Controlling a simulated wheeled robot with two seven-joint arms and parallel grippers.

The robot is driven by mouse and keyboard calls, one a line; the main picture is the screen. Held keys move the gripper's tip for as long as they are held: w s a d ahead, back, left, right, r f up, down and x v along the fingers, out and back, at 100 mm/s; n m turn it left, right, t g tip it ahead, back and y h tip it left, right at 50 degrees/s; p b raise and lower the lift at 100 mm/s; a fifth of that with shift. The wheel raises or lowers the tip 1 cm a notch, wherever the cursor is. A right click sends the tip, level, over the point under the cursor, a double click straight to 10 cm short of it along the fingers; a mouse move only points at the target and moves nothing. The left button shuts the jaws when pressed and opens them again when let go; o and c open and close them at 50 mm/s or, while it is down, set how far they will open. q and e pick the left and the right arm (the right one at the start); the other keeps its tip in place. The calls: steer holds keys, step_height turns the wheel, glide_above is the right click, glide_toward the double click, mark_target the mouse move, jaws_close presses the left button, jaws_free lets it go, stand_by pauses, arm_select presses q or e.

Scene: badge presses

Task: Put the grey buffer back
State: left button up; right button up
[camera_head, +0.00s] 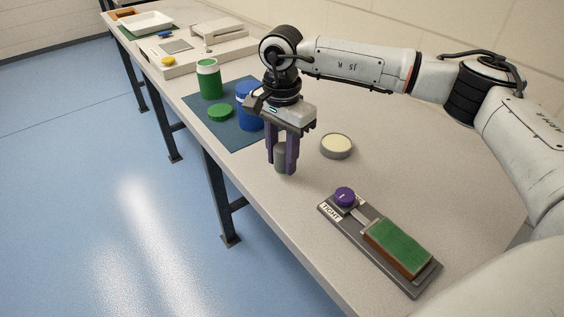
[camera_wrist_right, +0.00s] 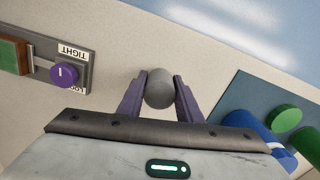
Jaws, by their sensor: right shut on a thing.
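The grey buffer (camera_head: 281,157) is a small grey cylinder, upright between the purple fingers of my right gripper (camera_head: 282,166). The right gripper is shut on it and points down near the table's front edge. In the right wrist view the buffer (camera_wrist_right: 159,88) shows its round end between the two fingertips. Its foot is low over the table; I cannot tell whether it touches. A round grey dish with a cream top (camera_head: 336,146) lies just right of the gripper, apart from it. My left gripper is not in view.
A dark fixture (camera_head: 385,262) with a purple knob (camera_head: 344,196), a "TIGHT" label and a green-topped block (camera_head: 398,247) lies at the front right. Behind the gripper, a blue mat (camera_head: 232,133) holds a green-and-white jar (camera_head: 208,79), a green lid (camera_head: 220,112) and a blue jar (camera_head: 247,113).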

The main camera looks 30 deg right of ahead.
mark_target(282, 148)
steer(key=shift+f, duration=0.95)
steer(key=shift+f, duration=0.15)
steer(key=o, duration=0.9)
steer(key=shift+o, duration=0.2)
step_height(282, 148, up, 12)
steer(key=shift+r, duration=0.2)
